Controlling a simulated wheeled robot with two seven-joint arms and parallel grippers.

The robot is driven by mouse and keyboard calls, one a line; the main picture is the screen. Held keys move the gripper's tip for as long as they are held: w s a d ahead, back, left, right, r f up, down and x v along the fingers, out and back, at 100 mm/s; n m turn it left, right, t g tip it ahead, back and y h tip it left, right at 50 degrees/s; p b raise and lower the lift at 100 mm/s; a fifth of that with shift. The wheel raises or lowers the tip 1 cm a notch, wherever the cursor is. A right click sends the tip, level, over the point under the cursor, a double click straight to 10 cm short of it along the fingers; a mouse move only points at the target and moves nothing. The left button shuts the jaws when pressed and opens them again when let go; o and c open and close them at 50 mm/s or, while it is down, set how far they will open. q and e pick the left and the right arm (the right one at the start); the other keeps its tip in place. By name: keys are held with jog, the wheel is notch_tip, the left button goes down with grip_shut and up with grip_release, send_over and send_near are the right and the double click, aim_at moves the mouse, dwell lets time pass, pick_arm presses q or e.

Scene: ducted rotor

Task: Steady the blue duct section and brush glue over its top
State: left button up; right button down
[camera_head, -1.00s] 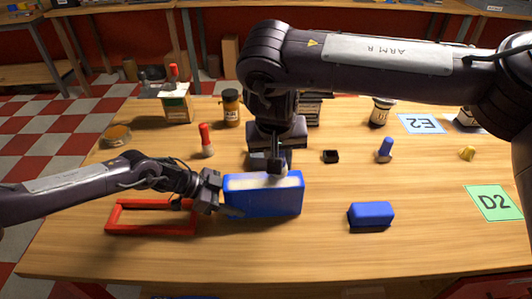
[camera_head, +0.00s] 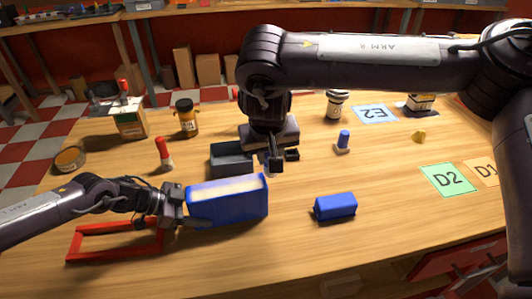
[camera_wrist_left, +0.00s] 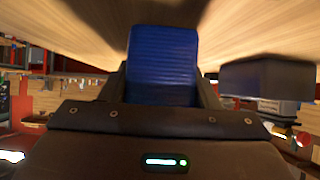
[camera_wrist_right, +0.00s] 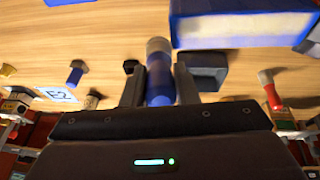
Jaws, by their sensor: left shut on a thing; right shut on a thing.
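The blue duct section (camera_head: 228,207) stands on the table with a pale cream top. Its ridged blue end fills the middle of the left wrist view (camera_wrist_left: 163,65). My left gripper (camera_head: 178,207) is shut on its left end. My right gripper (camera_head: 274,163) is behind the duct's right end, apart from its top. In the right wrist view it is shut on a blue-handled brush (camera_wrist_right: 160,80) with a grey tip. The brush is mostly hidden in the head view. The duct's top, pale with a blue rim, also shows in the right wrist view (camera_wrist_right: 240,28).
A dark grey open box (camera_head: 231,160) stands just behind the duct. A red frame (camera_head: 88,228) lies by my left gripper. A smaller blue block (camera_head: 335,207) lies to the right. A red-topped bottle (camera_head: 164,154) stands behind. The front table is clear.

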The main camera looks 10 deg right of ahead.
jog(key=shift+s+a+r, duration=0.1)
jog(key=shift+a+r, duration=0.1)
jog(key=shift+a, duration=0.5)
jog(key=shift+s+a, duration=0.5)
jog(key=shift+a, duration=7.55)
notch_tip(320, 180, up, 8)
jog(key=shift+f, duration=0.1)
jog(key=w+d+r+n+g+y, duration=0.1)
jog(key=w+d+r+g+y, duration=0.25)
jog(key=y, duration=0.45)
jog(key=shift+s+d+f, duration=0.1)
jog(key=shift+s+f, duration=0.1)
jog(key=shift+f, duration=0.95)
jog(key=shift+s+f, duration=0.2)
jog(key=shift+f, duration=0.95)
